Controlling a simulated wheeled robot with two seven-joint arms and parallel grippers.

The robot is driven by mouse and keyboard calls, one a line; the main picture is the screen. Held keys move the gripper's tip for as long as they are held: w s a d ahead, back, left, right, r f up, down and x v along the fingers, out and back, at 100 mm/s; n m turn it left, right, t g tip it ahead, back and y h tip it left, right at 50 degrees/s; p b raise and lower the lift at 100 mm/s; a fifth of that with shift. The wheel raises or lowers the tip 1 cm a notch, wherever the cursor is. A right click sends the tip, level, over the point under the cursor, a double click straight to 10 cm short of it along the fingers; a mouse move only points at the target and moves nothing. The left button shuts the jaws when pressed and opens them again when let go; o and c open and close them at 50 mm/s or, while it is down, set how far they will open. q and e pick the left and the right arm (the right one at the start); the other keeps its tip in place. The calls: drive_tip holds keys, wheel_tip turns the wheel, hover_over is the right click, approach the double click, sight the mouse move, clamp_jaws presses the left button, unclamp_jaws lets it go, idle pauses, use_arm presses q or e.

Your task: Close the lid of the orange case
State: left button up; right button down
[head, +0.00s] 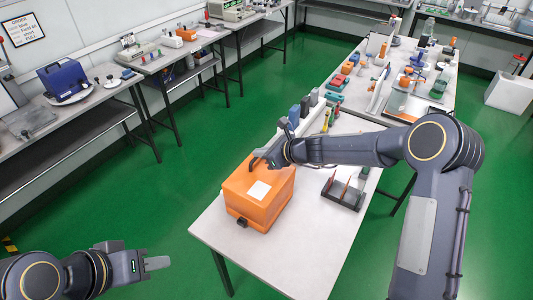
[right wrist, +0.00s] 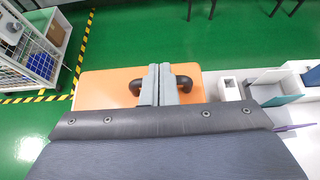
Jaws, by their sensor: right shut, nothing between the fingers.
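The orange case (head: 252,208) stands near the front left edge of the light table. Its lid, with a white label (head: 259,190), lies over the box; I cannot tell whether a small gap remains at the seam. A dark latch (head: 241,222) shows on the front. My right gripper (head: 268,162) is at the lid's far side by the black handle. In the right wrist view its fingers (right wrist: 158,84) are shut and empty, covering the middle of the handle (right wrist: 184,84), over the orange surface (right wrist: 100,90). My left gripper (head: 157,263) hangs over the floor, away from the table; its jaw opening is unclear.
A dark rack (head: 344,193) with thin tools stands right of the case. Several small devices (head: 305,104) stand behind it. Benches with equipment line the left wall.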

drive_tip(key=shift+a, duration=0.1)
idle(0.4)
drive_tip(key=r+p, duration=0.1)
drive_tip(key=d+r+p, duration=0.1)
drive_tip(key=s+d+r+p, duration=0.1)
drive_tip(key=r, duration=0.1)
drive_tip(key=shift+p, duration=0.3)
drive_tip(key=s+d+r+n, duration=0.5)
drive_tip(key=s+d+r, duration=0.4)
drive_tip(key=r, duration=0.4)
drive_tip(key=s+d+f+n+h, duration=0.1)
drive_tip(key=s+d+n+h, duration=0.1)
drive_tip(key=s+n, duration=0.4)
drive_tip(key=s+d+f+n+h, duration=0.1)
drive_tip(key=s+d+n, duration=0.3)
drive_tip(key=s, duration=0.9)
drive_tip(key=s+d+f+n+g+h, duration=0.1)
drive_tip(key=s+d+n+h, duration=0.2)
drive_tip(key=s+n, duration=0.5)
drive_tip(key=s, duration=0.2)
drive_tip(key=shift+s+d+f+b, duration=0.25)
drive_tip(key=shift+s+d+b, duration=0.05)
drive_tip(key=shift+d+b, duration=0.05)
